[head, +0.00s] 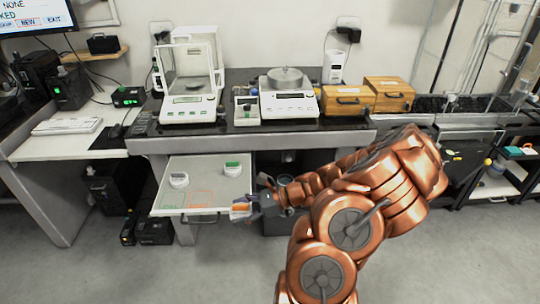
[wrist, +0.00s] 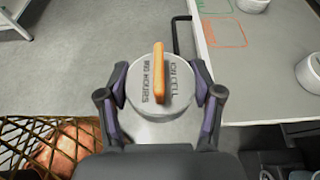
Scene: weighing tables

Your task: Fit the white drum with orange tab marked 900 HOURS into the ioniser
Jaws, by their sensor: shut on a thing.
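A white drum (wrist: 140,92) with an orange tab (wrist: 159,72), lettered ION CELL and 900 HOURS, sits upright between the two fingers of my gripper (wrist: 160,98). The fingers press its sides. In the head view my gripper (head: 254,203) holds the drum (head: 240,213) just off the front right part of the pull-out shelf (head: 222,190); the arm comes in from the right. A small pale unit (head: 247,112) with a green part stands between the two balances; I cannot tell whether it is the ioniser.
The shelf bears a white drum (head: 179,181), a green-tabbed drum (head: 232,168), a green outline (head: 173,200) and an empty orange outline (head: 200,199). A glass-cased balance (head: 190,105), an open balance (head: 289,104) and wooden boxes (head: 387,93) stand on the table. The floor before the shelf is clear.

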